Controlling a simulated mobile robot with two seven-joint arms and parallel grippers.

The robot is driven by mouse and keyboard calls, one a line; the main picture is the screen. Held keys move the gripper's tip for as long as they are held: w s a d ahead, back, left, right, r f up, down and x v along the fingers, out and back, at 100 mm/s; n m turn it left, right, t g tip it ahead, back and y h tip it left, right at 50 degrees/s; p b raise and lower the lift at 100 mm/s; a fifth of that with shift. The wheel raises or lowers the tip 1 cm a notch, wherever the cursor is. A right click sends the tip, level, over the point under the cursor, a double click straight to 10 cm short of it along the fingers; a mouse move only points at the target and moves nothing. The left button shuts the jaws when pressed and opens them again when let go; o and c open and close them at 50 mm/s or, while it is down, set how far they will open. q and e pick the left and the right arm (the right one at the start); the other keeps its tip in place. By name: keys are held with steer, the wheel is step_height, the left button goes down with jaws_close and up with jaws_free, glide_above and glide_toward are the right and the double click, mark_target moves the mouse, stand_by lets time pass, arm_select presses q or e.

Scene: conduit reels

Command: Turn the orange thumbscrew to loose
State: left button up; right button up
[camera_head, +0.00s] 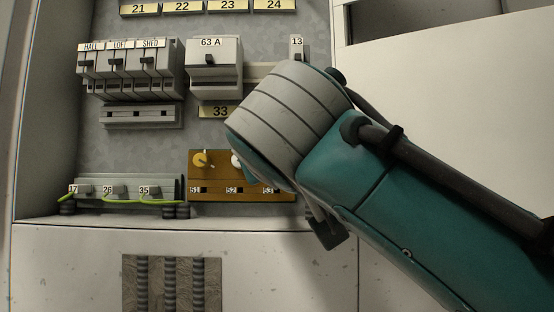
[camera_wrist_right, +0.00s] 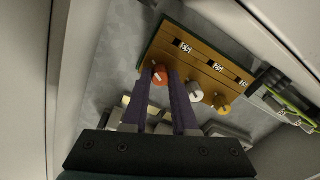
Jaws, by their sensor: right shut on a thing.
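The orange thumbscrew (camera_wrist_right: 160,75) is on an ochre terminal block (camera_wrist_right: 203,62), at the end of a row with a white thumbscrew (camera_wrist_right: 194,91) and a yellow one (camera_wrist_right: 222,104). My right gripper (camera_wrist_right: 161,80) is shut on the orange thumbscrew, one purple finger on each side. A pale mark shows on its face; its setting cannot be read. In the head view the ochre block (camera_head: 215,182) carries labels 51, 52 and 53, with the yellow thumbscrew (camera_head: 200,159) at left. My right arm hides the orange thumbscrew there. My left gripper is out of view.
Breakers labelled HALL, LOFT and SHED (camera_head: 130,68) and a 63 A breaker (camera_head: 214,68) sit above the block. A terminal strip with green-yellow wire (camera_head: 125,190) is at left. The cabinet's left wall (camera_head: 45,110) and lower ledge (camera_head: 250,222) bound the space.

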jaws_close()
